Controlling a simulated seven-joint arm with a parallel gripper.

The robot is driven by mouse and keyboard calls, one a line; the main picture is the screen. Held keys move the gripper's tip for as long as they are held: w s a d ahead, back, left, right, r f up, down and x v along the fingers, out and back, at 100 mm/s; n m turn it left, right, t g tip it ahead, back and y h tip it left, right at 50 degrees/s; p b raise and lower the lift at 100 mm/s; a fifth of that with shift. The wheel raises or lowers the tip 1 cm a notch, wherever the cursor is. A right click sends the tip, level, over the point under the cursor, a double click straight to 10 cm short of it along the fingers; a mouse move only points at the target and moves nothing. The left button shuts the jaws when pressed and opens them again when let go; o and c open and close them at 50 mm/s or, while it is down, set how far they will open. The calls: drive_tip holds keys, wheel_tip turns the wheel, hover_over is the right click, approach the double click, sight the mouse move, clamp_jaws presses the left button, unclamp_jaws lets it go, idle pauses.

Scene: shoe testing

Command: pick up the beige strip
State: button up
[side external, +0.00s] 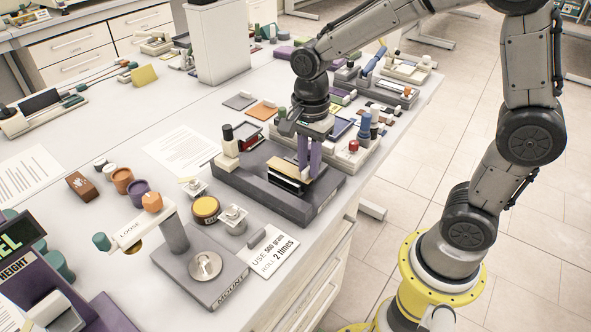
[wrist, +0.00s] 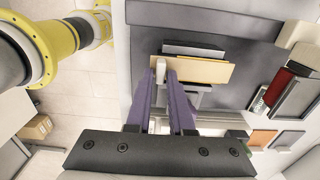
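The beige strip (wrist: 205,71) lies flat on a small dark block in the wrist view, with its right part bare. In the side external view, a beige edge of it (side external: 287,185) shows on the dark grey fixture (side external: 325,193). My gripper (wrist: 165,72) has two purple fingers pointing down, with a gap between them. The fingertips overlap the strip's left end in the wrist view. A pale piece shows between the fingers. My gripper (side external: 308,170) is above or at the strip's far end in the side external view; I cannot tell whether it touches.
A black-capped bottle (side external: 228,139) stands on the fixture's back left. A yellow round tin (side external: 206,210) and a printed card (side external: 268,250) lie in front.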

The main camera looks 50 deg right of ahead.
clamp_jaws()
drive_tip(key=shift+r, duration=0.1)
